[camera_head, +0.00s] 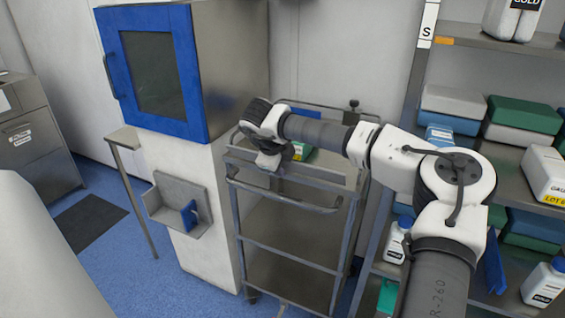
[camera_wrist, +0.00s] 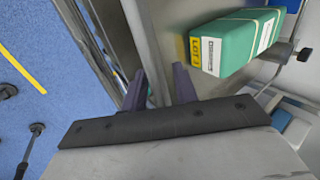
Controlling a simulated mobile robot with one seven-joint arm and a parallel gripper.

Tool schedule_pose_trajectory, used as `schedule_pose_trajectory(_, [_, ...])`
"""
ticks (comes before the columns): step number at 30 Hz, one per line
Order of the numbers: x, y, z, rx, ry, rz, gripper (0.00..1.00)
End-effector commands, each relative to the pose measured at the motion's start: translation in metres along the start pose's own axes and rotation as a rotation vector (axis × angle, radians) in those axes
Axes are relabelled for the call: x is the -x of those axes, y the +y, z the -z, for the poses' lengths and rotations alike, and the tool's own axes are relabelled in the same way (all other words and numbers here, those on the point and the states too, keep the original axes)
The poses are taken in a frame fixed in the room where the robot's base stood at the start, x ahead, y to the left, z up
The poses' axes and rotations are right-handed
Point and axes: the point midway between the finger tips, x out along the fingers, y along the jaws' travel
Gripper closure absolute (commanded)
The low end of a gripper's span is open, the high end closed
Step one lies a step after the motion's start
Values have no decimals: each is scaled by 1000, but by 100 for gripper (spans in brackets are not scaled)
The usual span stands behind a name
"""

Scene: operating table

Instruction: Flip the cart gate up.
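The metal cart (camera_head: 290,240) stands in the middle of the head view, with open shelves and a handle bar (camera_head: 285,198) across its near upper side. I cannot clearly tell which part of the upper edge is the gate. My gripper (camera_head: 270,163) is at the top left of the cart, pointing down at its upper rail. In the wrist view, my two dark fingers (camera_wrist: 162,88) are apart, close to a metal edge of the cart (camera_wrist: 133,35). Nothing is clearly clamped between them; the fingertips' contact with the edge is unclear.
A green box (camera_wrist: 235,42) lies on the cart's top near my fingers. A blue-framed cabinet (camera_head: 155,70) stands close at the left. A shelf rack (camera_head: 500,60) with boxes and bottles is at the right.

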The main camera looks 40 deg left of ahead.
Motion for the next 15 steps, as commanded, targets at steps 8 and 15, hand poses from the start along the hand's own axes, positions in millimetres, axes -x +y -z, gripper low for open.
schedule_pose_trajectory(8, [0,0,0,0,0,0,81])
schedule_pose_trajectory(15, [0,0,0,0,0,0,100])
